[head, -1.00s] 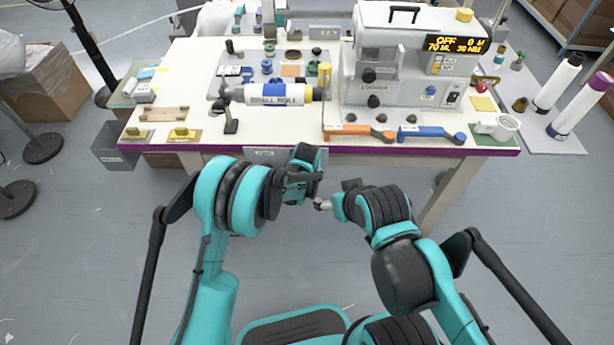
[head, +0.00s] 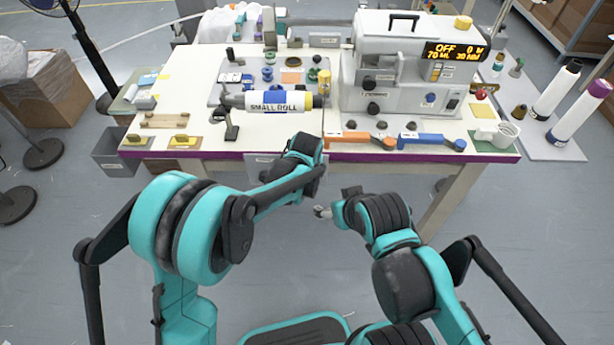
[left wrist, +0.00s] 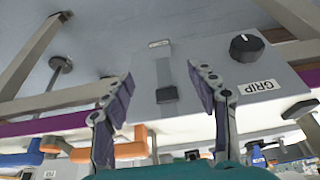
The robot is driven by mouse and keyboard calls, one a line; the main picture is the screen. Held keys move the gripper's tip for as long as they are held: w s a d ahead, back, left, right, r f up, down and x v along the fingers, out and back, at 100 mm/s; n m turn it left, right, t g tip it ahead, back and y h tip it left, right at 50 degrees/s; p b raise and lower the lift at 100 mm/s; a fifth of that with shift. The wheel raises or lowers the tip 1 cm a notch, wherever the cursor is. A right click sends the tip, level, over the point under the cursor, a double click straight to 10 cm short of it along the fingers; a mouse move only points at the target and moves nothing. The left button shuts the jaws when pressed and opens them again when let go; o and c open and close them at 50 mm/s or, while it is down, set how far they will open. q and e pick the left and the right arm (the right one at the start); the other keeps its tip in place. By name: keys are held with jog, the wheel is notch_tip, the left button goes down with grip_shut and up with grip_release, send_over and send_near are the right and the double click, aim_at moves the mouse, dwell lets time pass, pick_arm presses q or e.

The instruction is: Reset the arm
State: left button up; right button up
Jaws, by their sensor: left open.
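My left gripper (head: 306,148) is at the front edge of the sewing table, with my left forearm stretched toward it from the left. In the left wrist view its two jaws (left wrist: 160,82) stand wide apart with nothing between them. A grey panel with a black knob and a GRIP label (left wrist: 258,86) lies beyond the jaws in that view. My right gripper (head: 322,212) is in front of the table, over the floor, apart from anything. It is small and partly hidden by its own arm, so its jaws cannot be made out.
The table (head: 190,80) has a purple front edge. A white sewing machine (head: 395,75) stands on its right half, with an orange handle (head: 350,137) and a blue handle (head: 425,140) in front. The floor in front is free.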

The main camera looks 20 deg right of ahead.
dwell(0.4)
pick_arm(q)
jog(key=s+a+r+n+t, duration=0.1)
jog(key=s+a+r, duration=0.2)
jog(key=a+r, duration=0.55)
jog(key=s+a+r+n, duration=0.1)
jog(key=s+a+r, duration=0.4)
jog(key=a, duration=0.7)
jog(key=s+a+r+n+t+y, duration=0.1)
jog(key=s+a+t, duration=0.1)
jog(key=s+a, duration=1.1)
jog(key=shift+s+a, duration=0.1)
dwell(0.9)
